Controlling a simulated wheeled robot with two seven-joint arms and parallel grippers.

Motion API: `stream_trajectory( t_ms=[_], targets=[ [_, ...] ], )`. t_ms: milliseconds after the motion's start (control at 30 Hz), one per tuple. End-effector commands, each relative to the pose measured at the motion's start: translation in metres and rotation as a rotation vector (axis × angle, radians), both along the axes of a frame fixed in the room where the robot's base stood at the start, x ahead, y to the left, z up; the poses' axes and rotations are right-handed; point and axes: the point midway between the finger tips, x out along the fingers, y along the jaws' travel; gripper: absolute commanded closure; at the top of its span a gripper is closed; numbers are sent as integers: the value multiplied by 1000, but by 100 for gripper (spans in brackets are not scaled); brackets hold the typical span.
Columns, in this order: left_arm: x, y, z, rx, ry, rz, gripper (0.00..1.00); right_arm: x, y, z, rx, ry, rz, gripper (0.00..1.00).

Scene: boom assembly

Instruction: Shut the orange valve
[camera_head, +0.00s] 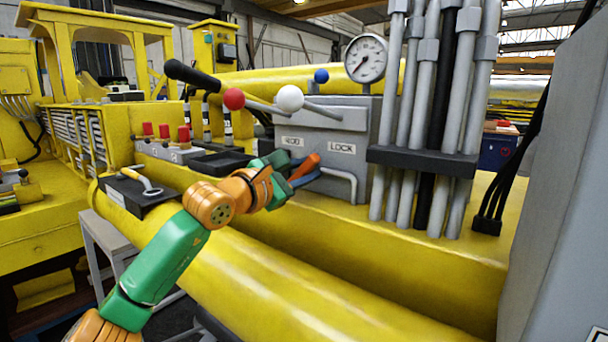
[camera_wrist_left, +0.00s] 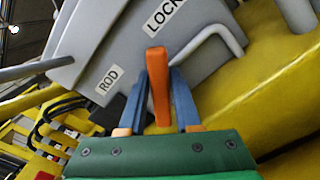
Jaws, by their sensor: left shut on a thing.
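The orange valve handle (camera_head: 306,167) sticks out at the front of the grey control box (camera_head: 325,128), below the ROD and LOCK labels. In the left wrist view the orange handle (camera_wrist_left: 158,85) stands between the two blue fingers of my left gripper (camera_wrist_left: 160,88). My left gripper (camera_head: 303,175) is shut on the handle. The fingers hide part of the handle and its mount. My right gripper is not in view.
A bent grey pipe (camera_head: 340,178) is just right of the gripper. Levers with a red knob (camera_head: 233,98) and a white knob (camera_head: 290,97) stand above. Grey vertical pipes (camera_head: 430,100) rise at the right. A wrench (camera_head: 140,181) lies on a black tray at the left.

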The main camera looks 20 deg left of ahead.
Motion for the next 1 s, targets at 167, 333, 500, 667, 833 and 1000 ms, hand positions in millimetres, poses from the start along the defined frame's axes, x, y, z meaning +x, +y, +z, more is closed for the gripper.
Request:
stream_trajectory(
  t_ms=[167, 333, 500, 667, 833, 1000],
  targets=[
    [-1, -1, -1, 153, -59, 1, 100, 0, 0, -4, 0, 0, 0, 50],
    [-1, -2, -2, 304, -114, 0, 100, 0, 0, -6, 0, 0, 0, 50],
    [-1, -3, -3, 448, -167, -1, 100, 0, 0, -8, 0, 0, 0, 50],
    [-1, -3, -4, 569, -209, -1, 100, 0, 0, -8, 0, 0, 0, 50],
    [-1, -3, -6, 671, -244, -2, 100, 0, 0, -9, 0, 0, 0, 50],
    [-1, -3, -8, 743, -268, -3, 100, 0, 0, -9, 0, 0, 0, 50]
  ],
)
